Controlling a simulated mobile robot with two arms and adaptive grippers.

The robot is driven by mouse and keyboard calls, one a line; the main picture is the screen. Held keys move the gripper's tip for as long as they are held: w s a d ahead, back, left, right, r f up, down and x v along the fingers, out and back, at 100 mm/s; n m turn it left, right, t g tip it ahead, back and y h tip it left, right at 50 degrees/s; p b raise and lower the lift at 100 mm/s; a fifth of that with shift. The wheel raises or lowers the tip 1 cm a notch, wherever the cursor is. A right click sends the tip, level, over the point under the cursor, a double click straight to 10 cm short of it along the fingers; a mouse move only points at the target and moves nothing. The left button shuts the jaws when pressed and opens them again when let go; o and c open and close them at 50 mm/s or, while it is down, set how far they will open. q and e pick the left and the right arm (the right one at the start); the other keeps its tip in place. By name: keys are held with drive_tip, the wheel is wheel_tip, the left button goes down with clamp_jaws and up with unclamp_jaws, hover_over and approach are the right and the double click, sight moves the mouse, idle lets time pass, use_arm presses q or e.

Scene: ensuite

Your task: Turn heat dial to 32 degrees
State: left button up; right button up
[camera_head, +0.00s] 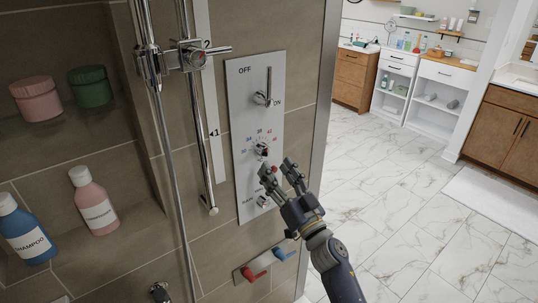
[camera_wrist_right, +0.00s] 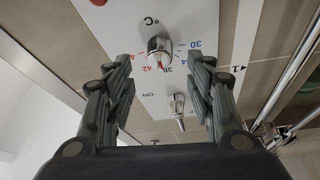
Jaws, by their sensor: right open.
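The heat dial (camera_head: 262,149) is a small chrome knob in the middle of a white panel (camera_head: 246,110) on the shower wall. In the right wrist view the panel appears upside down, and the dial (camera_wrist_right: 160,48) shows a red mark between the printed 38 and 42. My right gripper (camera_head: 279,168) is open, just below and in front of the dial. In the right wrist view its fingers (camera_wrist_right: 164,75) stand on either side of the dial with space between; I see no contact. My left gripper is not in view.
An ON/OFF lever (camera_head: 267,88) sits above the dial and another knob (camera_head: 263,200) below it. A chrome shower rail (camera_head: 194,100) stands left of the panel. Bottles and jars fill niches at left. Tiled floor is clear at right.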

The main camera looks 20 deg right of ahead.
sight(266, 153)
drive_tip(key=shift+p+x, duration=0.3)
drive_tip(key=shift+x, duration=2.3)
drive_tip(key=c, duration=1.1)
